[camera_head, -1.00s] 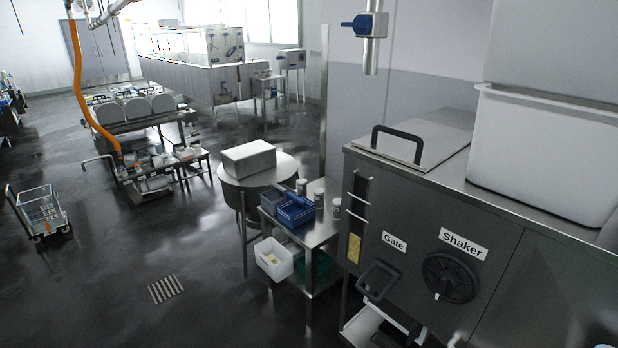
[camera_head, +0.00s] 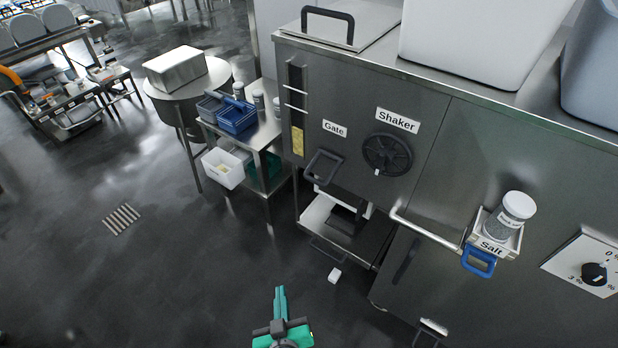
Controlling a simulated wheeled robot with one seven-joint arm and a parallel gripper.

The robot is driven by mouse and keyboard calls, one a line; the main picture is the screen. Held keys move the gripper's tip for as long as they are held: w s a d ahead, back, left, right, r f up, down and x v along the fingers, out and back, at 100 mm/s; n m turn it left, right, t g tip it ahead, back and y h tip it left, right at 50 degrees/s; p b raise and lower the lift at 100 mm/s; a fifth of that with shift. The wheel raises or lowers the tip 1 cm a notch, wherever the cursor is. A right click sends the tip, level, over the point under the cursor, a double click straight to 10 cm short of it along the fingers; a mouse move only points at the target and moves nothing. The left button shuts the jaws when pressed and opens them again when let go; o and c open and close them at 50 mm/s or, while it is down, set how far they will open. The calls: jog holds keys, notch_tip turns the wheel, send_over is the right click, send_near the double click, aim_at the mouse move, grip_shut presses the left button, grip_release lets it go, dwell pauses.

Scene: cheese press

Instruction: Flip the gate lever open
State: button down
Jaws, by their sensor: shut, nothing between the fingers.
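The gate lever (camera_head: 323,167) is a dark looped handle on the front of the steel machine (camera_head: 450,140), just under the white "Gate" label (camera_head: 334,128). It juts out from the panel, above a low opening. My gripper (camera_head: 280,292) is teal and sits at the bottom middle of the view, over the floor. Its fingers are together and hold nothing. It is apart from the machine, below and a little left of the lever.
A round "Shaker" knob (camera_head: 387,154) is right of the lever. A salt jar (camera_head: 508,216) sits in a bracket with a blue handle (camera_head: 479,262). A steel side table (camera_head: 262,135) with blue baskets stands left. A small white block (camera_head: 335,275) lies on the clear floor.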

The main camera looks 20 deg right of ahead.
jog(key=w+d+r+m+h, duration=0.1)
jog(key=w+d+r+h, duration=0.15)
jog(key=w, duration=0.55)
jog(key=m+g+h, duration=0.4)
jog(key=m, duration=0.2)
send_near(308, 178)
jog(key=s+a, duration=0.1)
notch_tip(308, 178, up, 8)
jog(key=m+g, duration=0.3)
jog(key=m, duration=0.1)
jog(key=x, duration=0.3)
jog(key=f+x, duration=0.1)
jog(key=x, duration=0.3)
jog(key=a+x, duration=0.1)
jog(key=x, duration=0.3)
jog(key=shift+s+f, duration=0.2)
jog(key=shift+w+d+f, duration=0.1)
jog(key=shift+f, duration=0.65)
jog(key=shift+f+t, duration=0.1)
jog(key=shift+t, duration=0.2)
